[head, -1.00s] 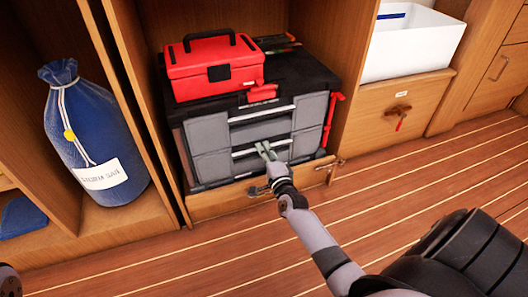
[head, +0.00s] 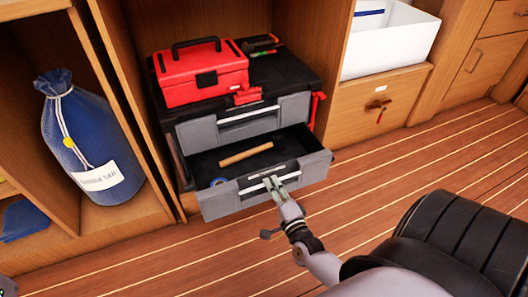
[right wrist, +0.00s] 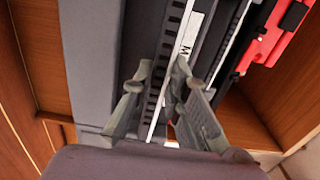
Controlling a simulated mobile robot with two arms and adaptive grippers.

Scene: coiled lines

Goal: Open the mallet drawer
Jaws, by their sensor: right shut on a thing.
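The mallet drawer (head: 225,196) is the lower grey drawer of a black and grey tool chest, and it stands pulled well out. My right gripper (head: 274,183) is shut on the light handle bar (head: 258,185) at the drawer's front. In the right wrist view the right gripper's fingers (right wrist: 162,88) straddle the bar (right wrist: 177,60), beside a label with an "M".
The upper grey drawer (head: 225,130) is shut, with a red toolbox (head: 203,80) on top of the chest. A blue bag (head: 88,140) stands in the left compartment. A white bin (head: 390,40) sits at right. The plank floor in front is open.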

